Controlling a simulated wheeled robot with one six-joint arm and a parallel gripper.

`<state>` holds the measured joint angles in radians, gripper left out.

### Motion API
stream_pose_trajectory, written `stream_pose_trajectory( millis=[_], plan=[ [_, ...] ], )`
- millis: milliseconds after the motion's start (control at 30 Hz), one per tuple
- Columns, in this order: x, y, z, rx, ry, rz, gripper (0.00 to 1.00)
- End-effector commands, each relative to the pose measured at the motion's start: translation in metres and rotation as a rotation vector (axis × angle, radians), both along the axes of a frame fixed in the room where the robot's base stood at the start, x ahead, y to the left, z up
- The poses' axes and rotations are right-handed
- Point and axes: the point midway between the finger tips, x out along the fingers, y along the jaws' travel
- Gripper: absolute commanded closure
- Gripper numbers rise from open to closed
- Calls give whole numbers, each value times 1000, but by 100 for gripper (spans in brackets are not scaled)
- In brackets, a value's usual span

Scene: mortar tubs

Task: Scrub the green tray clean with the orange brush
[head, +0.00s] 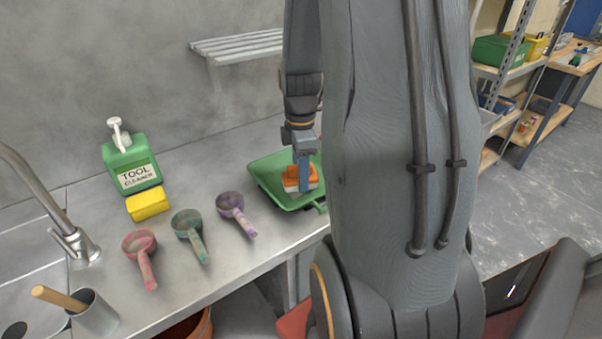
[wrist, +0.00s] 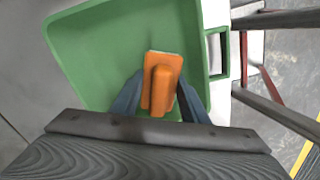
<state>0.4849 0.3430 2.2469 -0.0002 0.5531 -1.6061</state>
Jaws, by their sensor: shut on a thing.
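The green tray (head: 267,178) lies on the metal counter, partly hidden behind my arm in the head view. It fills much of the wrist view (wrist: 105,45), with a handle loop on its right side. My gripper (head: 304,180) points down into the tray and is shut on the orange brush (head: 291,178). In the wrist view the brush (wrist: 161,85) sits between the two fingers of my gripper (wrist: 157,100), over the tray floor. The brush has a pale underside; I cannot tell how firmly it touches the tray. No clear dirt shows on the visible tray floor.
Purple (head: 231,205), teal (head: 188,228) and pink (head: 140,247) scoops lie left of the tray. Behind them stand a yellow sponge (head: 148,203) and a green cleaner bottle (head: 131,165). A tap (head: 72,240) and a metal cup (head: 94,313) are at the far left. A slatted shelf (head: 238,46) is above.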

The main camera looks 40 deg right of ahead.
Motion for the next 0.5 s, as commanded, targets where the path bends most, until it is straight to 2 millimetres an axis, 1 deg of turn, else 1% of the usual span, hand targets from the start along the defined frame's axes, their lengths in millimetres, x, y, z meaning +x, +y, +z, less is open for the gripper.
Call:
stream_pose_trajectory(
  millis=[500],
  plan=[
    [0, 0, -5, 0, 1, 0, 78]
  ],
)
